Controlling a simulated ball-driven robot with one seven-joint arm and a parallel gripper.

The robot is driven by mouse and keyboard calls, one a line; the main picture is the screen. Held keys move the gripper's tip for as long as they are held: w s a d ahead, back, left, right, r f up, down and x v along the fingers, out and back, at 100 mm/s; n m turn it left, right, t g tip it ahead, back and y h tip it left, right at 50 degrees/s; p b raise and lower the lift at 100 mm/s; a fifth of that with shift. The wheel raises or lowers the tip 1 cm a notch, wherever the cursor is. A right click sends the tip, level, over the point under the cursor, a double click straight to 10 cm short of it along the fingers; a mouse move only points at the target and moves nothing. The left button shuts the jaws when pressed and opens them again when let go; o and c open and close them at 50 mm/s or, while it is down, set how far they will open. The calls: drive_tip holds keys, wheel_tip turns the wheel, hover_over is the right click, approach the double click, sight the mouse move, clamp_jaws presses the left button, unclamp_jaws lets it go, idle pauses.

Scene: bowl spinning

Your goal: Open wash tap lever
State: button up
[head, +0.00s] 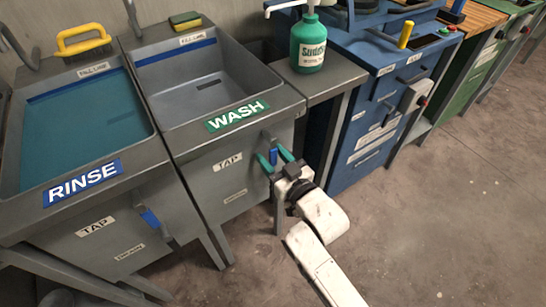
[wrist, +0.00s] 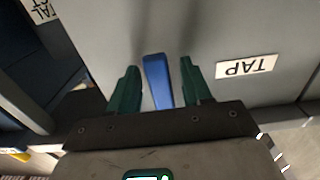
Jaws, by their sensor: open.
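The wash sink (head: 190,100) has a green WASH label and a grey front panel with a TAP label (head: 228,161). Its blue tap lever (head: 273,157) is at the right of that panel. My gripper (head: 275,159) is at the lever, with its green fingers open on either side of it. In the wrist view, the blue lever (wrist: 157,82) stands between the two green fingers of my gripper (wrist: 160,88), with a visible gap on each side. The TAP label (wrist: 247,67) shows upside down to the right. The lever's lower end is hidden behind the gripper body.
The rinse sink (head: 85,186), holding water, stands at the left with its own blue lever (head: 150,218). A green soap bottle (head: 308,45) stands on a side table right of the wash sink. A blue cabinet (head: 365,120) is farther right. Open floor (head: 450,215) lies at the right.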

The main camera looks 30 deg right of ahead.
drive_tip(key=shift+c, duration=0.4)
clamp_jaws()
